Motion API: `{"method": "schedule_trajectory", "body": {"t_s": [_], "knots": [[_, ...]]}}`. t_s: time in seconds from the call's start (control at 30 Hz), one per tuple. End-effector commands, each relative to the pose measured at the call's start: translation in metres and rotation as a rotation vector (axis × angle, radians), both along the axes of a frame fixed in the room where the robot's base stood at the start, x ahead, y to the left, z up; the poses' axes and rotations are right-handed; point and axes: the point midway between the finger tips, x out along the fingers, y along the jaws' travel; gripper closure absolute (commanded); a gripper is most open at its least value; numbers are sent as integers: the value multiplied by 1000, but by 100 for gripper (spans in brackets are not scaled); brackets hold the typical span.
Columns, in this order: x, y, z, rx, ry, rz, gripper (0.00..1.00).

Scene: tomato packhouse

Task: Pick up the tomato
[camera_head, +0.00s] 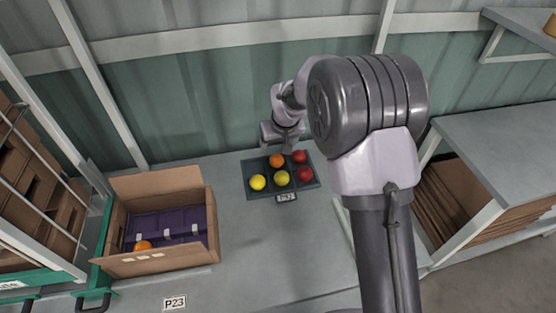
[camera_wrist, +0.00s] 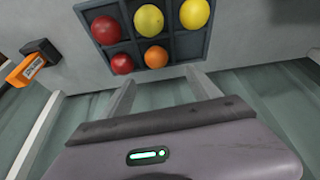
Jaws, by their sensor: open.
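A dark tray (camera_head: 249,194) on the grey bench holds several tomatoes. The orange tomato (camera_head: 276,160) and a red tomato (camera_head: 299,157) are in its back row. A yellow tomato (camera_head: 257,183), a yellow-green tomato (camera_head: 281,178) and another red tomato (camera_head: 305,174) are in front. The back-left pocket looks empty. My gripper (camera_wrist: 160,75) is open and empty, its fingers apart at the tray's edge in the wrist view. There the orange tomato (camera_wrist: 156,57) appears just beyond the gap between the fingertips. In the head view my gripper is above the tray's back side, its fingertips unclear.
A cardboard box (camera_head: 212,225) with a purple insert (camera_head: 168,222) and an orange tomato (camera_head: 143,246) stands left of the tray. Crate racks are at far left. A wall is close behind the tray. An orange-and-black device (camera_wrist: 27,67) shows in the wrist view.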

Motion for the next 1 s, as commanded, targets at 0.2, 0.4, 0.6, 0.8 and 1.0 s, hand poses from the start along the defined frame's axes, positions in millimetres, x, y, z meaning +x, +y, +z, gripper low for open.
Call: {"method": "schedule_trajectory", "body": {"t_s": [0.2,0.4,0.6,0.8,1.0], "knots": [[15,4,-40,1,-1,-1,29],[20,3,-64,1,0,-2,29],[31,4,-94,1,0,-2,29],[31,4,-91,1,-1,-2,36],[31,4,-91,1,0,-2,74]]}}
